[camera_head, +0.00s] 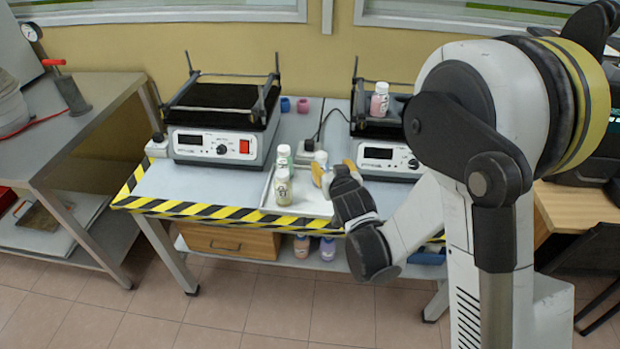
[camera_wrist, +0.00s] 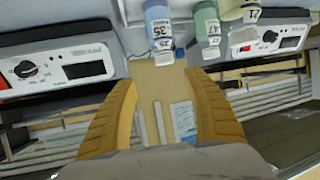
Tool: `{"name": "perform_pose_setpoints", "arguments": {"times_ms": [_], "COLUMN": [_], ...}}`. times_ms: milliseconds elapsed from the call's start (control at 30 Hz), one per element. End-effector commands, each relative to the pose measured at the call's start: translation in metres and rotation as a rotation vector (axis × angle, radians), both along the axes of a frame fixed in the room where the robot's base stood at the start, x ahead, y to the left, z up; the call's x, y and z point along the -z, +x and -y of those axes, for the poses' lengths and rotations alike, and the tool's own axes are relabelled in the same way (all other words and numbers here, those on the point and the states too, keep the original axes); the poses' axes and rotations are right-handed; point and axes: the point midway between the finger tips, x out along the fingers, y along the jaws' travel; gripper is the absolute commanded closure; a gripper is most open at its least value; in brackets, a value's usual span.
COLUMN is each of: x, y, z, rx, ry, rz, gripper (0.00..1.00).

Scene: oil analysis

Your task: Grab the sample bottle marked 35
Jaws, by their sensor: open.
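The bottle marked 35 (camera_wrist: 159,22) is blue and shows at the top middle of the wrist view, its number readable. A bottle with a white cap (camera_head: 321,157) beside my gripper in the head view appears to be the same one, partly hidden by a yellow finger. My gripper (camera_wrist: 163,78) is open and empty. Bottle 35 lies just beyond the fingertips, roughly in line with the gap; contact cannot be told. In the head view my gripper (camera_head: 333,168) is over the tray's right part.
A green bottle marked 47 (camera_wrist: 207,25) and a cream bottle marked 17 (camera_wrist: 238,10) stand close by. The white tray (camera_head: 308,204) holds the bottles between two hotplate-like devices (camera_head: 215,145). A pink bottle (camera_head: 380,100) stands on the right device.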

Motion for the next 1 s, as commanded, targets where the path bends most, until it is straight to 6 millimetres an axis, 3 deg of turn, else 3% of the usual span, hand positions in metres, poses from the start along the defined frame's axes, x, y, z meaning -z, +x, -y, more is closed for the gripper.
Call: {"name": "perform_pose_setpoints", "arguments": {"times_ms": [167,400,633,900,1000], "x": [0.014,0.03,0.038,0.051,0.052], "y": [0.008,0.041,0.06,0.097,0.101], "z": [-0.01,-0.017,-0.021,-0.027,-0.028], "rx": [-0.012,-0.012,-0.012,-0.012,-0.012], "ry": [0.006,0.004,0.006,0.005,0.005], "rz": [0.017,0.017,0.016,0.016,0.016], "gripper": [0.41,0.41,0.41,0.41,0.41]}}
